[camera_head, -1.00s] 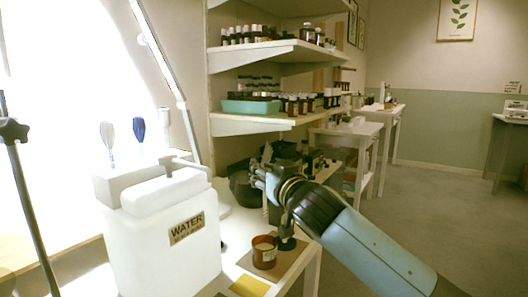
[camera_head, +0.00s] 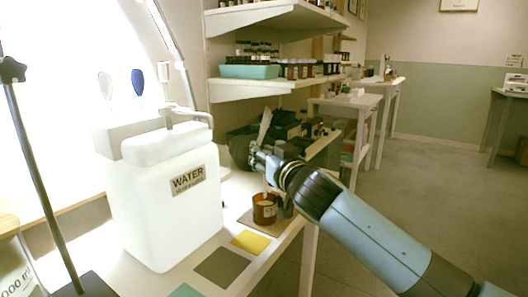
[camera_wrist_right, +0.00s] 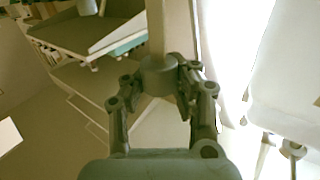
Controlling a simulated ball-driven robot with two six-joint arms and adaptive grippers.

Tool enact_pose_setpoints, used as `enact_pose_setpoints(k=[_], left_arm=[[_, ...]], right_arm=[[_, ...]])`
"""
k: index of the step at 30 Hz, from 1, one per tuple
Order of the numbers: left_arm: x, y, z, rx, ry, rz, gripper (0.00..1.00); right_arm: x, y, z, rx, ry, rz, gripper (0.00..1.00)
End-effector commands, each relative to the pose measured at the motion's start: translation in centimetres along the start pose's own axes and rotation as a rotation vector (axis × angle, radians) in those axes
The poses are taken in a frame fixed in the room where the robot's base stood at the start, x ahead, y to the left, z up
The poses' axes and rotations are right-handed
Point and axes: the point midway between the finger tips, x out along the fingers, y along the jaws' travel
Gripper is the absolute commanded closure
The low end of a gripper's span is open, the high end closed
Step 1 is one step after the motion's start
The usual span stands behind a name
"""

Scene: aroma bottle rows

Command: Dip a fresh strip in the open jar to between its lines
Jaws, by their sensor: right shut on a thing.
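The open jar (camera_head: 264,211) is amber-brown with a pale label and stands upright on a brown mat (camera_head: 245,216) near the table's right edge. My right gripper (camera_head: 259,158) is above the jar, shut on a pale strip (camera_head: 264,126) that rises from the fingers and leans slightly. A thin pale piece shows below the fingers, at the jar's mouth; I cannot tell how deep it reaches. In the wrist view the strip (camera_wrist_right: 156,28) runs up from a dark round piece between the fingertips (camera_wrist_right: 168,75). The strip's lines are not visible. My left gripper is not in view.
A white water tank (camera_head: 160,205) with a tap stands left of the jar. Yellow (camera_head: 251,242) and grey (camera_head: 219,267) squares lie in front of the jar. A dark stand pole (camera_head: 40,185) is at left. Shelves of bottles (camera_head: 290,70) are behind.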

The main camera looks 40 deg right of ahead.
Motion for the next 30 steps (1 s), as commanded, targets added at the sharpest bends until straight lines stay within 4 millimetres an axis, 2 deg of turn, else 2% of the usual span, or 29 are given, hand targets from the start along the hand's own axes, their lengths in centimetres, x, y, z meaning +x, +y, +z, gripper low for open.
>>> enact_pose_setpoints(k=[30], left_arm=[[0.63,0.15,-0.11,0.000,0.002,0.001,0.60]], right_arm=[[0.01,0.00,0.59,0.000,0.001,0.000,1.00]])
